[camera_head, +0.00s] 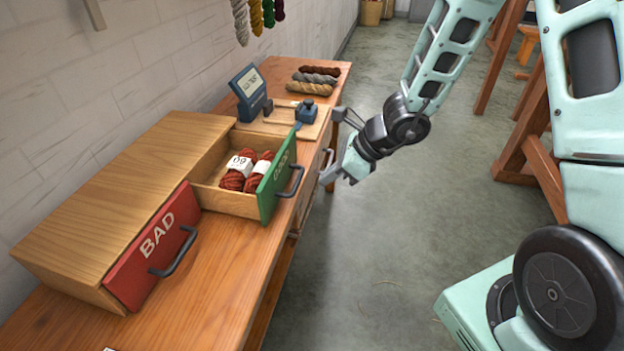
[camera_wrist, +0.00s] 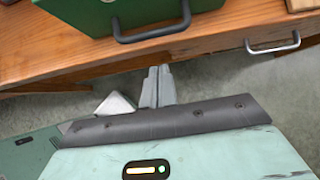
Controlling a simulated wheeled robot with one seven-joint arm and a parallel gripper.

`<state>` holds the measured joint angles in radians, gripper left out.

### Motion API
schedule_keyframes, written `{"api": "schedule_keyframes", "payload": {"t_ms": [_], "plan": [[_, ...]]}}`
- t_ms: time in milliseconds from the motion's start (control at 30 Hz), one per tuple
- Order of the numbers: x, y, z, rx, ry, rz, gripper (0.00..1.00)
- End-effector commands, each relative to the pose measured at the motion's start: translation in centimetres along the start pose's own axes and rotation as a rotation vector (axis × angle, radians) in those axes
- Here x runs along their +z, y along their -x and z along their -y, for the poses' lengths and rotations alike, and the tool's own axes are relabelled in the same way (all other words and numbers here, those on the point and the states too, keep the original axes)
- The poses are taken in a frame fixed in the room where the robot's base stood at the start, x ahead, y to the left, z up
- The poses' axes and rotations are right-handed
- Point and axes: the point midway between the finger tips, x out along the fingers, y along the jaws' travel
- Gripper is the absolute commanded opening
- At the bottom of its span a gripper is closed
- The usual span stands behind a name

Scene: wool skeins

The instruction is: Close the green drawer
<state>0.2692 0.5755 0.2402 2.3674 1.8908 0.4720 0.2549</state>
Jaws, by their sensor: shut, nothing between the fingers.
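The green drawer (camera_head: 276,184) is pulled out of the wooden cabinet (camera_head: 110,195). Two red skeins with white labels (camera_head: 240,170) lie inside it. Its dark handle (camera_head: 292,181) faces the aisle; in the wrist view the green front (camera_wrist: 98,14) and the handle (camera_wrist: 150,36) are at the top. My gripper (camera_head: 326,181) is shut and empty. It is in front of the drawer, to the right of the handle and apart from it, near the table edge. In the wrist view the closed fingers (camera_wrist: 158,72) point toward the table edge, below the handle.
The red BAD drawer (camera_head: 152,248) with its dark handle is left of the green one. The table (camera_head: 215,285) has a metal pull (camera_wrist: 272,46) on its front edge. A scale-like device (camera_head: 249,93) and several skeins (camera_head: 312,83) are behind. The floor aisle (camera_head: 375,270) is clear.

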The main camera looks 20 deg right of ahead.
Motion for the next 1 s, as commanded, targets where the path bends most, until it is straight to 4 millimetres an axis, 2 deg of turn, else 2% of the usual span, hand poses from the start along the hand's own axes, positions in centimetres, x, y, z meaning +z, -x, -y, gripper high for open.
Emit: {"api": "schedule_keyframes", "payload": {"t_ms": [100, 300, 767, 1000], "plan": [[1.3, -1.5, -0.1, 0.002, 0.003, 0.001, 0.0], [2.4, -2.9, 0.0, 0.0, 0.002, 0.0, 0.0], [2.6, -3.2, 0.0, 0.0, 0.002, 0.001, 0.0], [4.3, -4.7, 0.0, 0.001, 0.005, 0.002, 0.0]]}}
